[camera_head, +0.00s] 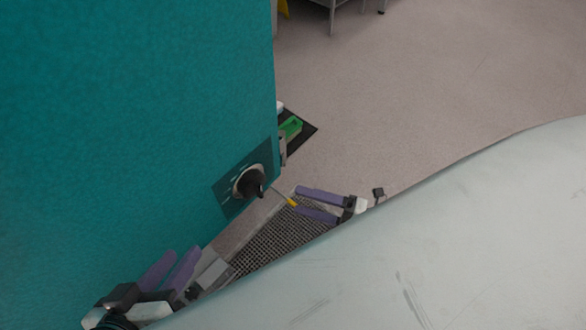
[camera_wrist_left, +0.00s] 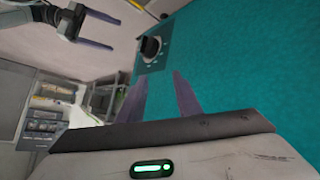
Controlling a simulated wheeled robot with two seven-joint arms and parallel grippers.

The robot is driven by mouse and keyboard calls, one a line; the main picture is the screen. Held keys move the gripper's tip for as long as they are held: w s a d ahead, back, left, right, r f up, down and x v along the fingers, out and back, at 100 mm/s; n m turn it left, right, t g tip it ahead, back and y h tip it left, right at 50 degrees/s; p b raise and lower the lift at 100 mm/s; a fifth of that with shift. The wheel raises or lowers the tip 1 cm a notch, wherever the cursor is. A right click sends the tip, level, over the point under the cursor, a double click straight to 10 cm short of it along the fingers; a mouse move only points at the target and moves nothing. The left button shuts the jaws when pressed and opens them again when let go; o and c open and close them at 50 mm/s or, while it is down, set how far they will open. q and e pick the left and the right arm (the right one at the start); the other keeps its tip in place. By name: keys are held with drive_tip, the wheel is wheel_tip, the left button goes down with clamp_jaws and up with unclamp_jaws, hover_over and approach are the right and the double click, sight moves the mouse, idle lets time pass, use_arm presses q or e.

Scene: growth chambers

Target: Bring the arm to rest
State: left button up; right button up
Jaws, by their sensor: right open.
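My left gripper (camera_head: 183,252) is at the lower left of the head view, beside the teal wall. Its two purple fingers stand apart with nothing between them. The same fingers show in the left wrist view (camera_wrist_left: 160,76), in front of the teal surface. My right gripper (camera_head: 297,199) is right of the wall's edge, its purple fingers apart and pointing left toward a black knob (camera_head: 252,184). It also shows at the upper left of the left wrist view (camera_wrist_left: 112,28).
The teal wall (camera_head: 130,110) fills the left and carries the knob on a dark plate. A metal grating (camera_head: 265,245) lies below between the grippers. A pale curved surface (camera_head: 450,240) covers the lower right. A green item (camera_head: 291,127) is behind the wall's edge. Open floor (camera_head: 430,80) lies beyond.

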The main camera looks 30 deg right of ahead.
drive_tip(key=shift+s+d, duration=0.15)
drive_tip(key=shift+s, duration=0.05)
idle(0.3)
